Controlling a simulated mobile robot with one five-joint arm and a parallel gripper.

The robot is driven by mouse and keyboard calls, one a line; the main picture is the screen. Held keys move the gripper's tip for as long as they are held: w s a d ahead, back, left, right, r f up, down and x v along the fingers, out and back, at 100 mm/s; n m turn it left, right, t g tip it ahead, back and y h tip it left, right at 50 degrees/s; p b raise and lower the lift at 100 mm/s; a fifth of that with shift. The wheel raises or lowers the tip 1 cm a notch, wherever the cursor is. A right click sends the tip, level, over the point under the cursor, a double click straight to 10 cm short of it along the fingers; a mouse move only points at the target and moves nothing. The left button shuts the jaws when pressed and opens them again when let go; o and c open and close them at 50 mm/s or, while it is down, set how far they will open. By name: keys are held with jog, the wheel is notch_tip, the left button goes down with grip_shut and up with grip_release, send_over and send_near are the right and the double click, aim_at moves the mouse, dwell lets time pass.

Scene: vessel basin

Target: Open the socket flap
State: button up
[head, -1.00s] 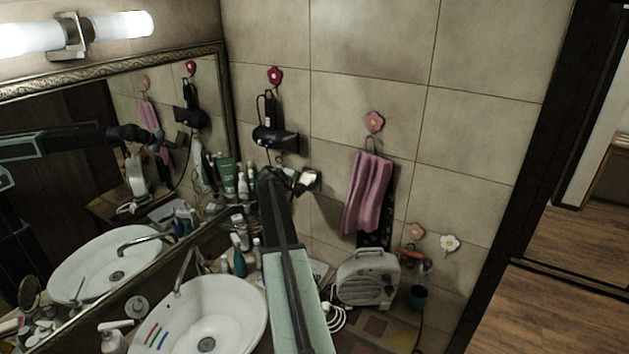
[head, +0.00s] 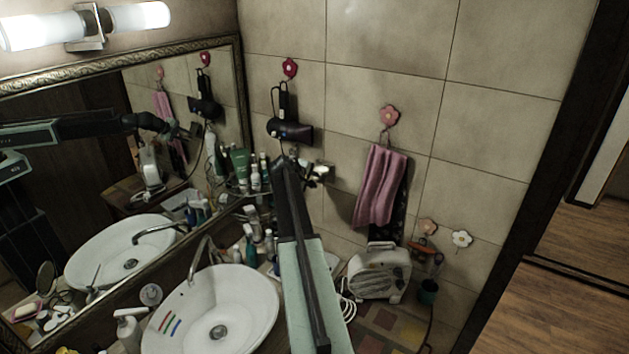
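The socket (head: 326,171) is a small pale fitting on the tiled wall, below the hair dryer and left of the pink towel. My arm reaches up toward it. My gripper (head: 308,172) is a small dark shape right at the socket's left side and partly covers it. I cannot tell whether it touches the flap, how far the flap is open, or whether the fingers are apart.
A hair dryer (head: 289,131) hangs just above the gripper. The pink towel (head: 380,186) hangs to the right. Below are a white fan heater (head: 379,272), a sink (head: 211,308) and several bottles. A mirror (head: 120,165) covers the left wall.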

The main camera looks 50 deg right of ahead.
jog(key=s+a, duration=0.1)
jog(key=a, duration=1.1)
jog(key=shift+s+a+r, duration=0.3)
jog(key=shift+s+a, duration=0.05)
jog(key=shift+s, duration=0.05)
